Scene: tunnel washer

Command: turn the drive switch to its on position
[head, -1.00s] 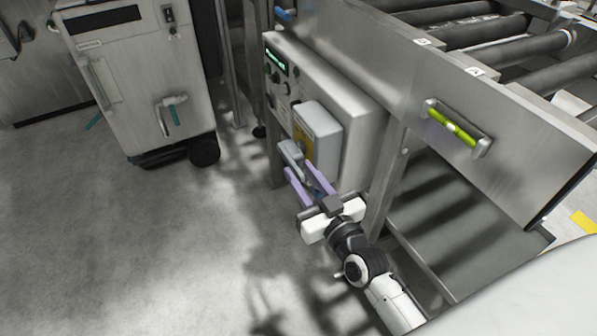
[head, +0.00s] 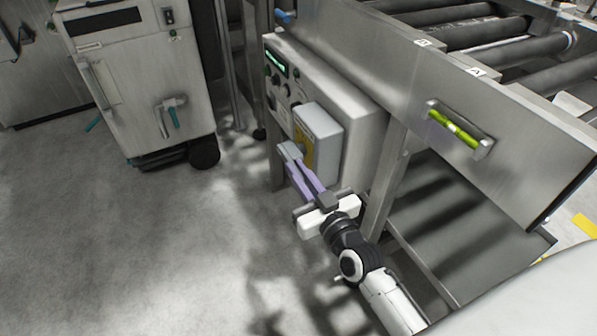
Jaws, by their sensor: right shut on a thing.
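The drive switch is a grey handle (head: 289,151) on the yellow face (head: 302,147) of a grey switch box (head: 319,138). The box sits on the side of a steel control cabinet (head: 345,108) under the roller conveyor. My right gripper (head: 297,169) reaches up from below right, and its two purple fingers are close together, shut on the grey handle. The fingers hide part of the handle and of the yellow face, so its exact angle is hard to tell. My left gripper does not show.
A panel with a green display (head: 275,62) and several buttons is left of the switch box. A wheeled white machine (head: 140,80) stands at back left. The floor (head: 150,250) at left is clear.

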